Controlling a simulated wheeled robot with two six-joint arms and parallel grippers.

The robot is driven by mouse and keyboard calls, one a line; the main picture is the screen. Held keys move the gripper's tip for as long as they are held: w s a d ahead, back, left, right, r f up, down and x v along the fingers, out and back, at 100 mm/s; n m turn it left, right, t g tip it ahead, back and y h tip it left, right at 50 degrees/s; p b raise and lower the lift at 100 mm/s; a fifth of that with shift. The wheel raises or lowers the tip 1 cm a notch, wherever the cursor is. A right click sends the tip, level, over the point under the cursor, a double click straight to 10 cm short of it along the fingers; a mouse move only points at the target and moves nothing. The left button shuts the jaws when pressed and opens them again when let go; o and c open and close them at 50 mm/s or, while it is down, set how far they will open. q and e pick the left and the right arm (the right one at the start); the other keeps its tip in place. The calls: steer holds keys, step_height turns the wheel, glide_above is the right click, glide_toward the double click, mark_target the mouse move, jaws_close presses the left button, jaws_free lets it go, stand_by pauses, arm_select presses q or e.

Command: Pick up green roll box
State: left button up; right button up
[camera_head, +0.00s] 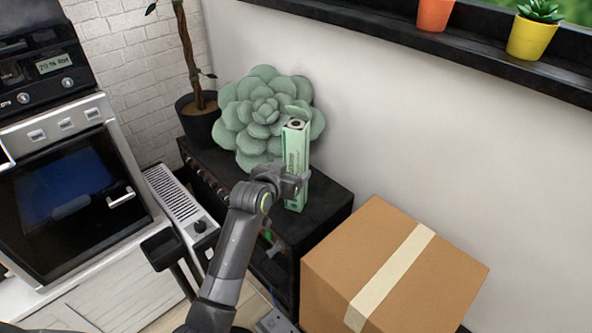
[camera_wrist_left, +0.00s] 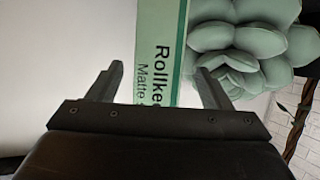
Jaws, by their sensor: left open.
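The green roll box (camera_head: 297,155) is a tall, narrow green-and-white carton with a dark roll core showing at its open top. It stands upright on a black cabinet (camera_head: 325,199). My left gripper (camera_head: 301,184) is at the lower half of the box, and its arm hides part of the scene below. In the left wrist view, the box (camera_wrist_left: 163,50) shows dark lettering between the two spread fingers of my left gripper (camera_wrist_left: 160,85). The fingers are open, with a gap visible on the left side. My right gripper is not in view.
A large pale green succulent (camera_head: 262,112) stands right behind and left of the box. A dark pot (camera_head: 201,122) with a trunk is further left. A taped cardboard box (camera_head: 395,270) stands at the front right. A white wall (camera_head: 370,130) is behind.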

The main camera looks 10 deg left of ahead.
mark_target(292, 169)
arm_select(q)
steer(key=x, duration=0.3)
steer(key=shift+w+d+f+b, duration=0.15)
steer(key=shift+w+b, duration=0.05)
steer(key=shift+b, duration=0.2)
steer(key=shift+w+d+f, duration=0.1)
steer(key=shift+w+f, duration=0.05)
steer(key=shift+w, duration=0.35)
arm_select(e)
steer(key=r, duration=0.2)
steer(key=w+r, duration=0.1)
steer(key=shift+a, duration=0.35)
arm_select(q)
steer(key=c, duration=1.3)
